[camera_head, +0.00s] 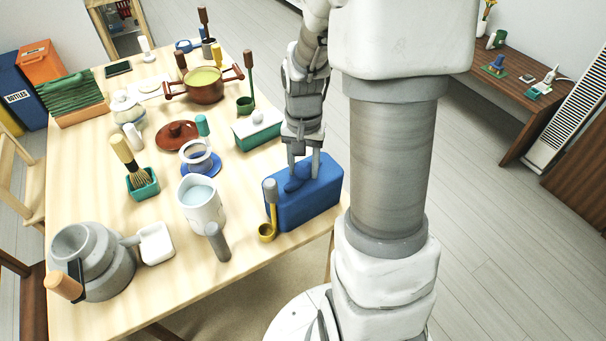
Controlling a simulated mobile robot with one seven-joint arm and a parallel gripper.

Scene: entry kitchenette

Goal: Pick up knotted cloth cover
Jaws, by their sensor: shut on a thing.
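The knotted cloth cover (312,203) is a blue, box-shaped bundle with a knot on top. It sits at the near right edge of the light wooden table. My gripper (303,176) reaches down from above with its fingers on either side of the blue knot, and it is shut on the knot. The cover appears to rest on the table; I cannot tell whether it is lifted at all. Part of the knot is hidden by the fingers.
A yellow ladle (268,215) stands against the cover's left side. A white jug (203,204) is farther left, and a teal-and-white box (257,131) is behind. The table (150,295) is crowded with pots and tools. Floor lies open to the right.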

